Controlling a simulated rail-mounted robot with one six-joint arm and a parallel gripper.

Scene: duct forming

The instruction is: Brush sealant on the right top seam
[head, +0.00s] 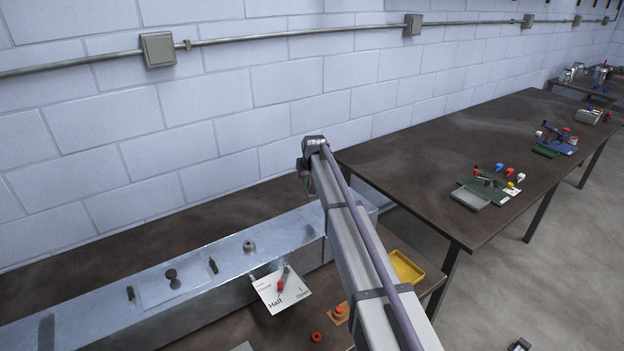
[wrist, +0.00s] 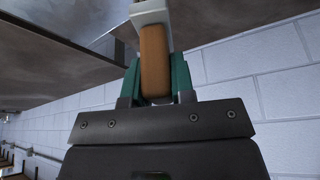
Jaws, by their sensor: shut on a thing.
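The long grey sheet-metal duct (head: 205,265) lies along the bench below the wall, with its flat top up. My arm crosses above its right part and hides some of the duct and its seams. In the wrist view my gripper (wrist: 154,75) has teal fingers shut on the orange-brown handle of a brush (wrist: 154,55). The brush's pale collar (wrist: 150,14) points to the top of the picture and its bristle end is mostly cut off. I cannot tell whether the brush touches the duct.
Small dark fittings (head: 172,279) and a round nut-like piece (head: 248,246) sit on the duct top. A white card (head: 281,291) with a red-knobbed lever hangs at its front edge. A yellow tray (head: 407,268) and red ring (head: 316,337) lie nearby. Another table (head: 440,160) stands right.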

